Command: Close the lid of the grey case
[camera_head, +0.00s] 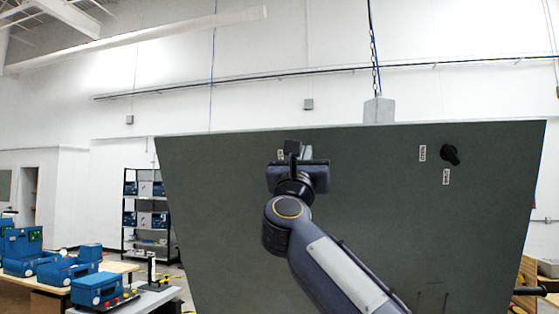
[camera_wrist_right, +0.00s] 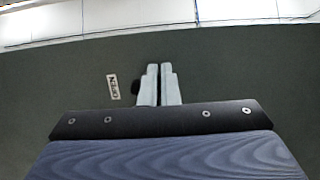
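A large dark grey-green panel (camera_head: 220,215), which looks like the raised lid of the grey case, fills the middle of the head view. It also fills most of the right wrist view (camera_wrist_right: 60,75). A black knob (camera_head: 450,154) with small white labels (camera_head: 422,152) is near its upper right. My right gripper (camera_head: 297,150) is in front of the panel's upper part. In the wrist view its two pale fingers (camera_wrist_right: 158,84) are together with nothing visible between them. Whether they touch the panel I cannot tell. The case body is hidden. My left gripper is out of view.
Blue boxes (camera_head: 98,288) stand on tables at the lower left. A black shelf rack (camera_head: 128,215) with blue boxes stands behind. A chain (camera_head: 374,50) hangs from above to a grey block (camera_head: 379,110) behind the panel's top edge.

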